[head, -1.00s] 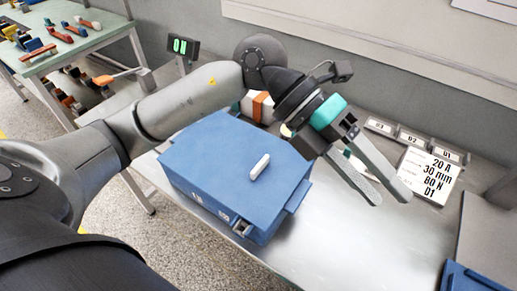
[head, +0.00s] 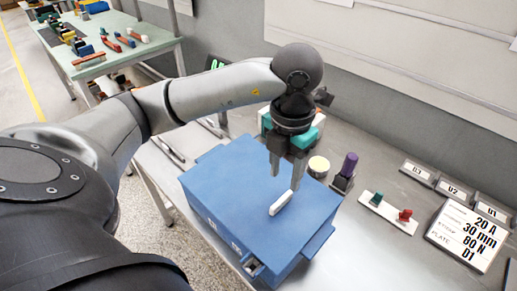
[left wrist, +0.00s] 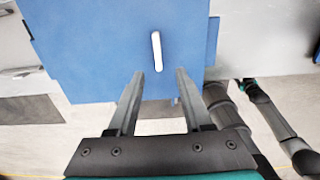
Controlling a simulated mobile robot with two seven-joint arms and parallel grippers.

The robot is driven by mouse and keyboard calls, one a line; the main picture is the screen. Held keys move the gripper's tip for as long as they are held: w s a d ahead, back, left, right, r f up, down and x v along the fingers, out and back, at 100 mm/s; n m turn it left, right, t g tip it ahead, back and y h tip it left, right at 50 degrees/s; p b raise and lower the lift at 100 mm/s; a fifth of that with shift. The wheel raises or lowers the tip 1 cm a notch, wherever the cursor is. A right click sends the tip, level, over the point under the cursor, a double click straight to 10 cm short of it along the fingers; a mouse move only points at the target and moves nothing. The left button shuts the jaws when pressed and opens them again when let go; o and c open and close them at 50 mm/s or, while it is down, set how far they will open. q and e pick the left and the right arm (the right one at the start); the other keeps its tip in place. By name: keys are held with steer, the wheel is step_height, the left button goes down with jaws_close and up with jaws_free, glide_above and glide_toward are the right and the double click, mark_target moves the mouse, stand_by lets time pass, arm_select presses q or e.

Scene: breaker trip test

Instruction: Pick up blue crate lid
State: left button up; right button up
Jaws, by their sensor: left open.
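The blue crate lid (head: 235,185) lies flat on the blue crate (head: 290,268) on the grey bench. A white bar handle (head: 281,203) stands on top of the lid. My left gripper (head: 285,176) points down above the lid, just behind the handle in the head view. It is open and empty. In the left wrist view the lid (left wrist: 85,45) fills the upper left, and the white handle (left wrist: 156,50) lies ahead of the gap between the open fingertips (left wrist: 160,72). My right gripper is not in view.
A white plate with green and red parts (head: 388,213), a purple-topped piece (head: 346,172) and a round cream-topped piece (head: 318,167) stand right of the crate. A label card (head: 467,235) lies farther right. A green table (head: 150,45) stands at the back left.

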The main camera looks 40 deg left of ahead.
mark_target(282, 198)
arm_select(q)
steer(key=f, duration=0.8)
steer(key=shift+w+a+f+b, duration=0.25)
steer(key=shift+f+b, duration=0.1)
steer(key=shift+f, duration=0.05)
steer(key=shift+c, duration=0.2)
jaws_close()
steer(key=shift+r, duration=0.1)
stand_by(0.7)
